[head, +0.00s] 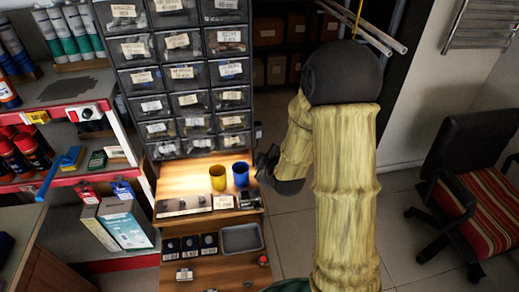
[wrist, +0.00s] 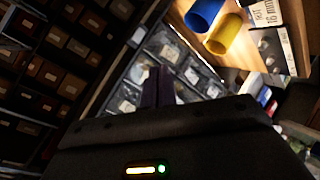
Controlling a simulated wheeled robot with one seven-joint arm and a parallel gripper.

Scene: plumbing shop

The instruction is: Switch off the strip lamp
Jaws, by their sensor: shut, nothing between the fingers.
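The strip lamp itself cannot be made out. A warm glow falls on the wooden bench top (head: 172,184) below the drawer cabinet, so a light there appears lit. I cannot pick out its switch. A grey bar with dark spots (head: 183,206) lies along the bench's front, beside a small white label (head: 223,202). My gripper (head: 266,164) is at the right of the bench, beside the blue cup, apart from it and partly hidden by my arm. In the wrist view its fingers (wrist: 158,87) are together and empty, with the drawers behind them.
A yellow cup (head: 218,178) and a blue cup (head: 241,174) stand on the bench. The drawer cabinet (head: 184,74) rises behind. A grey tray (head: 241,238) sits lower down. Shelves of goods (head: 75,134) stand left, and a chair (head: 464,190) right. Floor is open between bench and chair.

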